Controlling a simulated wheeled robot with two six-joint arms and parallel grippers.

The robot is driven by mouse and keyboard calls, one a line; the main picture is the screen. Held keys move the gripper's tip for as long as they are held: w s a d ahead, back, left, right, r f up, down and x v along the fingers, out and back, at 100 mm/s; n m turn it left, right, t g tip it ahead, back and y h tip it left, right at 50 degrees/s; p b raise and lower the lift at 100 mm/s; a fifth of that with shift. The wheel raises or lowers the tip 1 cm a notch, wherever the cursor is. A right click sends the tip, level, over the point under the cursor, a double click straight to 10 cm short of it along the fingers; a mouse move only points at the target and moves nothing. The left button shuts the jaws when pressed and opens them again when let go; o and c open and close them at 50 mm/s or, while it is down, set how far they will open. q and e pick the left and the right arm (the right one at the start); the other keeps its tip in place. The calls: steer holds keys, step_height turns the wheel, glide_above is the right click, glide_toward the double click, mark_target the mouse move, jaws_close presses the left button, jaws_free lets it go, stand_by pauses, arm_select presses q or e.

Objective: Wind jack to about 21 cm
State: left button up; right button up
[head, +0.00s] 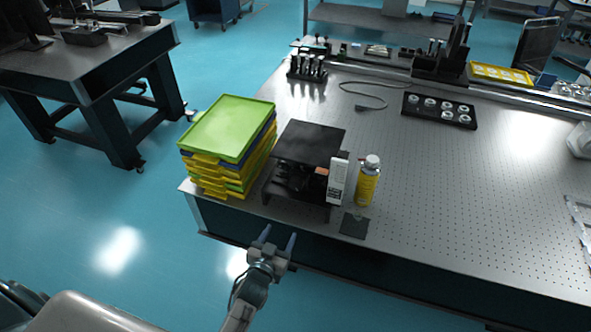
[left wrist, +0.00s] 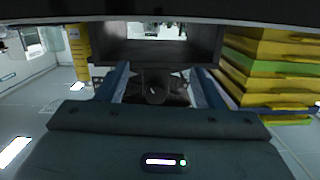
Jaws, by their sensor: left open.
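The jack (head: 309,143) is a dark stand with a flat top plate, near the front edge of the perforated table. Its lower part is in shadow, so its mechanism is hard to make out in the head view. My left gripper (head: 278,238) is open and empty, in front of the table edge and short of the jack. In the left wrist view, a round dark knob (left wrist: 156,92) shows between the two spread fingers (left wrist: 160,82), apart from them. My right gripper is in neither view.
Stacked green and yellow trays (head: 228,128) stand close left of the jack. A white box (head: 338,181) and a yellow bottle (head: 367,183) stand close on its right. A small dark plate (head: 354,226) lies at the front edge. The table's middle right is clear.

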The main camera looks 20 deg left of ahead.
arm_select(q)
steer(key=t+p, duration=0.1)
steer(key=t, duration=0.1)
glide_toward(295, 187)
steer(key=w, duration=0.8)
steer(key=shift+w+r+b, duration=0.15)
steer(key=shift+w+b, duration=0.15)
steer(key=shift+b, duration=0.05)
steer(key=shift+w, duration=0.65)
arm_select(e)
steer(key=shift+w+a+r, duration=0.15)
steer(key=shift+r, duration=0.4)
arm_select(q)
steer(key=c, duration=1)
steer(key=shift+m, duration=0.3)
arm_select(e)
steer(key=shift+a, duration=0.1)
